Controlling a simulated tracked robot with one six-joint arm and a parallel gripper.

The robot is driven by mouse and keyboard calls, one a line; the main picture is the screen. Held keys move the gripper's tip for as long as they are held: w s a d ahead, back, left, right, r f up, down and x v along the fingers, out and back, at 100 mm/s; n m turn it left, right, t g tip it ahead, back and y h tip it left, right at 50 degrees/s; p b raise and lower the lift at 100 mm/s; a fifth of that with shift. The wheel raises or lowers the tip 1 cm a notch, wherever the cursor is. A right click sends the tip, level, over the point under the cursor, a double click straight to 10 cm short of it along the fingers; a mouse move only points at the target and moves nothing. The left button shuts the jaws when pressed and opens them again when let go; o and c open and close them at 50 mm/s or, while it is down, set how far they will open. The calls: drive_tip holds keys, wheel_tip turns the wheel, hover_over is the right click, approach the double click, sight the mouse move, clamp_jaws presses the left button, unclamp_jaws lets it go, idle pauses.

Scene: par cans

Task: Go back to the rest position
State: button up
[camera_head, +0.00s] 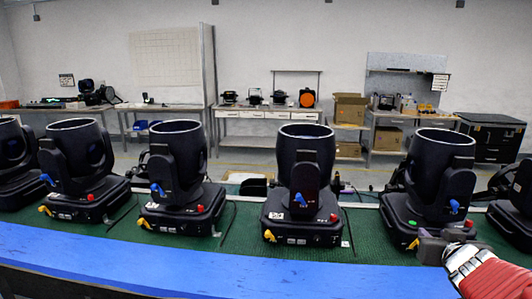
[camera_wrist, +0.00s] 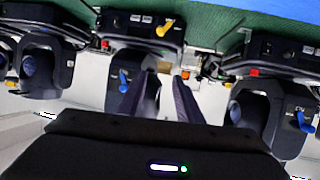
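A row of black par cans stands on a green mat, each with blue and yellow knobs at its base: one at left (camera_head: 77,160), one left of centre (camera_head: 177,165), one at centre (camera_head: 303,170) and one at right (camera_head: 437,170). My gripper (camera_head: 428,240) is in front of the right can's base, at the lower right. In the wrist view my gripper's two fingers (camera_wrist: 161,80) are apart with nothing seen held between them. Whether they touch the can cannot be told.
The green mat (camera_head: 235,245) has a blue front edge (camera_head: 200,265). More cans are cut off at both sides. Benches (camera_head: 265,115), cardboard boxes (camera_head: 349,108) and a black case (camera_head: 491,135) stand far behind. The space above the front edge, left of my arm, is clear.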

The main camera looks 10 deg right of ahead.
drive_tip(key=s+a+f+n+g+y, duration=0.1)
drive_tip(key=s+a, duration=0.4)
drive_tip(key=a, duration=0.6)
drive_tip(key=s+a+f+n+g+y, duration=0.2)
drive_tip(key=s+a+f+g+y, duration=0.1)
drive_tip(key=a, duration=0.8)
drive_tip(key=s+a+f+n+g+y, duration=0.2)
drive_tip(key=s+a, duration=0.4)
drive_tip(key=a, duration=0.5)
drive_tip(key=shift+s+a+f+y, duration=0.15)
drive_tip(key=shift+s+a+y, duration=0.15)
drive_tip(key=shift+a, duration=0.05)
